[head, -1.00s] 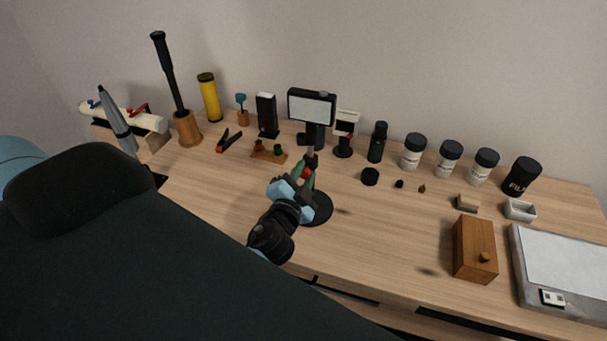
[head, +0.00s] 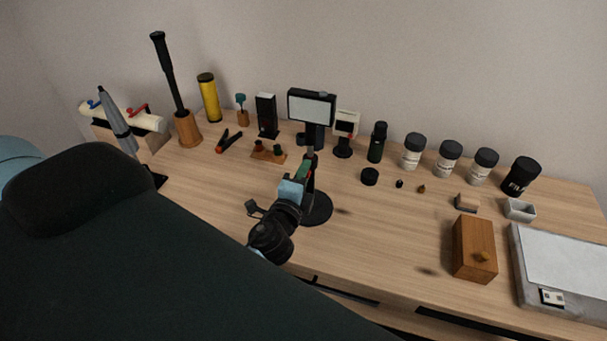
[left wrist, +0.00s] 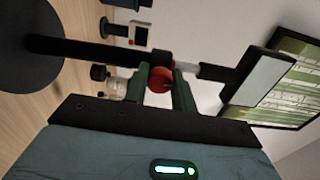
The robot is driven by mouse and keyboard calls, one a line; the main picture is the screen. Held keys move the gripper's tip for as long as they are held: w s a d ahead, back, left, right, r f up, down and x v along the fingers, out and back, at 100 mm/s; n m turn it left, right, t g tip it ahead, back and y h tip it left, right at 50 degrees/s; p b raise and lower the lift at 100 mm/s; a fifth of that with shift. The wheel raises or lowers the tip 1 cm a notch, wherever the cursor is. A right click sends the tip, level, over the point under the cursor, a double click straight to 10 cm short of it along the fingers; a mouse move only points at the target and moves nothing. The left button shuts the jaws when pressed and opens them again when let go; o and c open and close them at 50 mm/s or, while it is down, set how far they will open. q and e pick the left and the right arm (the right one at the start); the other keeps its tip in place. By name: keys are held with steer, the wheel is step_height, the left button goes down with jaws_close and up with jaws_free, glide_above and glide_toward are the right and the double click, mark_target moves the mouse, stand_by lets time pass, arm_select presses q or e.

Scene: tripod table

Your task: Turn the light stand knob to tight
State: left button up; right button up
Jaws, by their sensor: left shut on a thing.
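The light stand has a black round base (head: 318,210), a thin dark pole and a lit white panel (head: 311,107) at its top. Its red knob (left wrist: 160,79) sits on the pole's collar in the left wrist view, where the pole runs sideways. My left gripper (head: 306,168) reaches the pole from the front, below the panel. Its green fingers (left wrist: 160,82) are shut on the red knob, one on each side. In the head view the gripper mostly hides the knob. My right gripper is not in view.
Several black-lidded jars (head: 412,152) stand to the right. A wooden box (head: 474,250) is at front right. The tabletop between stand and box is clear.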

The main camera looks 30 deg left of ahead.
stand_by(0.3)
arm_select(q)
steer(key=o, duration=1)
steer(key=shift+s, duration=0.1)
steer(key=b+v, duration=0.1)
steer(key=v, duration=0.6)
steer(key=shift+s+b, duration=0.3)
steer(key=shift+s, duration=0.05)
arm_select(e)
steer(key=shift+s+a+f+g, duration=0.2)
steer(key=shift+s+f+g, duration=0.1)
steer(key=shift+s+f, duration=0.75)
arm_select(q)
steer(key=shift+d, duration=0.1)
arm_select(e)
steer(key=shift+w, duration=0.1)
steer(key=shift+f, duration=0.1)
